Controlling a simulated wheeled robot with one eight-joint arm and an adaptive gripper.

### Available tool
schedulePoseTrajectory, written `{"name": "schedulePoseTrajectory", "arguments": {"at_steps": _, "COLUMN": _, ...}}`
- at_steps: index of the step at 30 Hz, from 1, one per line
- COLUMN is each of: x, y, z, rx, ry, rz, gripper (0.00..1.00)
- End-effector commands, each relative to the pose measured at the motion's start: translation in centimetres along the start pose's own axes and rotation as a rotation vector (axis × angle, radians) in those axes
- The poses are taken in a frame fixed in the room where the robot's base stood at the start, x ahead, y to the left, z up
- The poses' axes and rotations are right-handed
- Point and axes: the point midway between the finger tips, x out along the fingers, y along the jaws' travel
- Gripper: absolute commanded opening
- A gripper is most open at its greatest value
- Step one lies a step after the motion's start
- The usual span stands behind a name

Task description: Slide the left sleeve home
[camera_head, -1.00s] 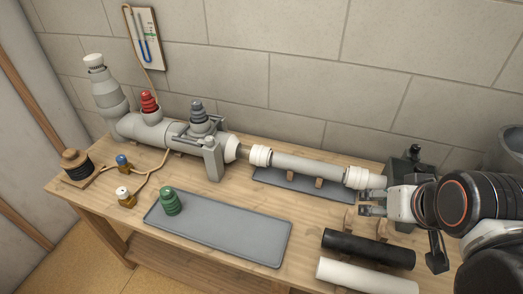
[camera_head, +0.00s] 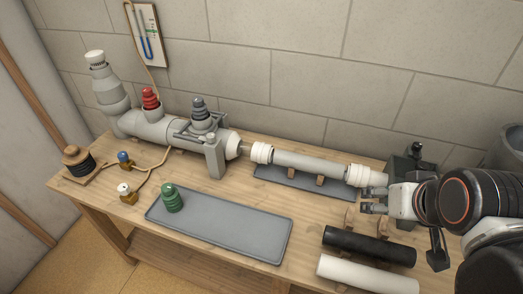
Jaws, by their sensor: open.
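The left sleeve (camera_head: 261,153) is a white ring-like coupling around the left end of a grey pipe (camera_head: 309,163). A narrow gap shows between it and the grey pipe assembly (camera_head: 214,150) on its left. A similar white right sleeve (camera_head: 357,175) sits around the pipe's right end. My gripper (camera_head: 368,200) is open at the right, with its fingers pointing left, just in front of and below the right sleeve. It is well to the right of the left sleeve. Its fingers appear empty.
A grey tray (camera_head: 222,226) with a green stepped plug (camera_head: 173,198) lies at the front. Black (camera_head: 368,245) and white (camera_head: 366,273) pipes lie front right. Red (camera_head: 150,98) and dark grey (camera_head: 198,109) plugs stand on the assembly. A wall stands behind.

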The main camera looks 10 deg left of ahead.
Motion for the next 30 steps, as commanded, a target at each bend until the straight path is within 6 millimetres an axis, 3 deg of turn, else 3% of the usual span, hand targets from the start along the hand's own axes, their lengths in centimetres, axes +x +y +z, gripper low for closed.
{"name": "schedulePoseTrajectory", "arguments": {"at_steps": 1, "x": 0.0, "y": -0.1, "z": -0.1, "rx": -0.003, "ry": -0.001, "rz": -0.001, "gripper": 0.47}}
{"name": "schedulePoseTrajectory", "arguments": {"at_steps": 7, "x": -0.2, "y": -1.2, "z": -3.1, "rx": -0.078, "ry": -0.031, "rz": -0.030, "gripper": 0.02}}
{"name": "schedulePoseTrajectory", "arguments": {"at_steps": 8, "x": -0.2, "y": -1.5, "z": -3.8, "rx": -0.100, "ry": -0.040, "rz": -0.038, "gripper": 0.00}}
{"name": "schedulePoseTrajectory", "arguments": {"at_steps": 20, "x": 2.6, "y": -7.5, "z": -13.9, "rx": -0.425, "ry": -0.149, "rz": -0.172, "gripper": 0.00}}
{"name": "schedulePoseTrajectory", "arguments": {"at_steps": 30, "x": 8.2, "y": -14.0, "z": -20.3, "rx": -0.707, "ry": -0.217, "rz": -0.311, "gripper": 0.00}}
